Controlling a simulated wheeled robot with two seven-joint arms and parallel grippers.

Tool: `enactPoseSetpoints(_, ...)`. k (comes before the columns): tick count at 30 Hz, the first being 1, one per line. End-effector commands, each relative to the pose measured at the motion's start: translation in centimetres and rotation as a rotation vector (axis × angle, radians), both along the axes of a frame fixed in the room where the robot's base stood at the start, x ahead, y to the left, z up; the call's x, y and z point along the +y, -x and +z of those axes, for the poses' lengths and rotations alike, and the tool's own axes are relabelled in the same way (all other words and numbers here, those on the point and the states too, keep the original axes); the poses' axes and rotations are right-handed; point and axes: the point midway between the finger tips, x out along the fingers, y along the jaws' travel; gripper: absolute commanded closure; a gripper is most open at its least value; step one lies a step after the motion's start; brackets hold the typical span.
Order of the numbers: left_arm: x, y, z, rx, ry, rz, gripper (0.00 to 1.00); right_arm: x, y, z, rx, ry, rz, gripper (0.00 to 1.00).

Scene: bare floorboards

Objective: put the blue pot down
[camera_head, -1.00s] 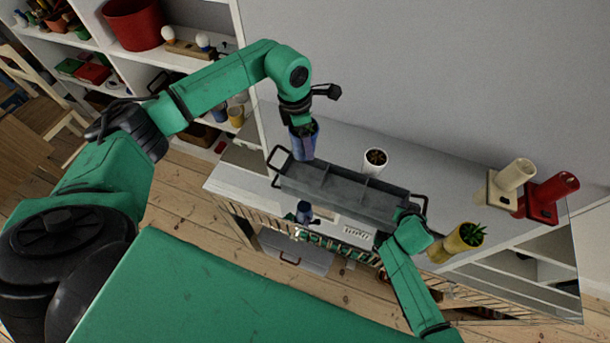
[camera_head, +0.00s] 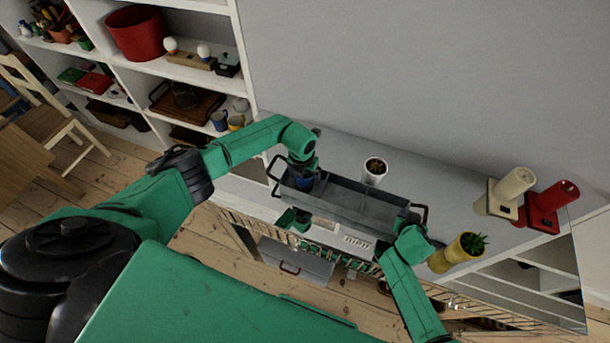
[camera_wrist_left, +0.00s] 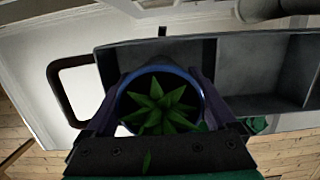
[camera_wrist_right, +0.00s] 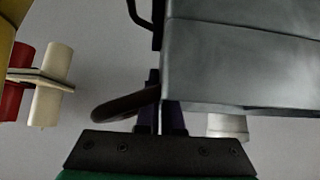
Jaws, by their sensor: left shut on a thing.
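The blue pot (camera_wrist_left: 122,105) with a spiky green plant is in my left gripper (camera_head: 303,172), with a finger on either side of it. In the head view the pot (camera_head: 304,184) is at the left end compartment of the grey divided carrier (camera_head: 345,202), mostly hidden by the gripper. I cannot tell whether its base touches the carrier's floor. My right gripper (camera_wrist_right: 163,112) is at the carrier's right end handle (camera_wrist_right: 118,106). Its fingers look close together there, but I cannot tell whether they grip the handle.
A white pot (camera_head: 375,170) stands behind the carrier. Shelves (camera_head: 187,63) are at the left.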

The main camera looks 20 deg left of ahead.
Motion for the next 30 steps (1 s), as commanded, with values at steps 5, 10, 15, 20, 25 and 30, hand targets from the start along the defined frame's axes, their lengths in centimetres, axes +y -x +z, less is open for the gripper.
enactPoseSetpoints(5,0.0,-0.1,0.1,-0.002,0.001,0.0,0.99,0.0,0.0,0.0,0.0,0.0,0.0,1.0)
enactPoseSetpoints(10,0.0,0.0,-0.1,-0.001,0.001,-0.001,0.0,0.0,0.0,0.0,0.0,0.0,0.0,1.0)
enactPoseSetpoints(15,0.0,0.0,0.0,-0.001,0.001,-0.001,0.0,0.0,0.0,0.0,-0.001,0.0,0.0,1.0)
enactPoseSetpoints(20,0.0,0.0,1.5,-0.004,0.001,-0.003,0.0,0.0,0.0,0.0,-0.001,0.0,0.0,1.0)
enactPoseSetpoints(25,0.1,0.7,5.9,-0.007,0.0,-0.004,0.0,0.0,0.0,0.0,-0.001,0.0,0.0,1.0)
enactPoseSetpoints(30,0.0,1.4,10.2,-0.005,0.0,-0.003,0.0,0.0,0.0,0.0,-0.001,0.0,0.0,1.0)
